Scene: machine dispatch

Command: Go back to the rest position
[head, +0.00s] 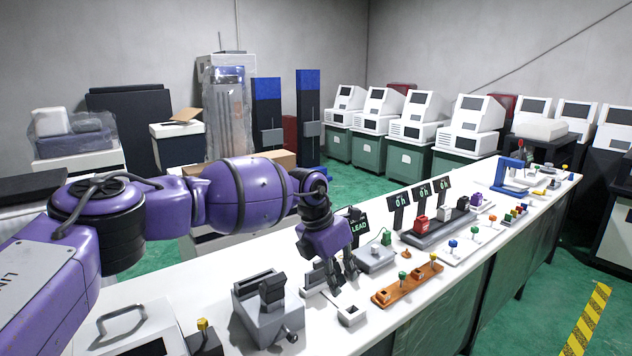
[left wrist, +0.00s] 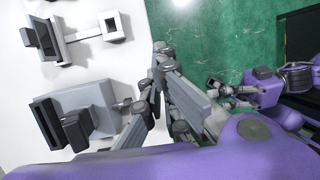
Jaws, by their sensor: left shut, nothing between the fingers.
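My left arm comes in from the left in the head view, purple with black joints. Its gripper (head: 345,282) points down over the white bench (head: 405,315), close to a small white block with a dark square top (head: 351,315). The left wrist view shows its grey fingers (left wrist: 160,62) together with nothing between them. A purple arm at the right of the left wrist view, apparently my right one, ends in a small grey gripper (left wrist: 222,94) over the green floor. Its finger state is too small to tell.
A grey vise-like device (head: 268,308) stands left of the left gripper and also shows in the left wrist view (left wrist: 85,115). An orange rack with knobs (head: 407,286) stands to the right. Black sign posts (head: 398,212) rise behind. Green floor (head: 375,180) lies beyond the bench.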

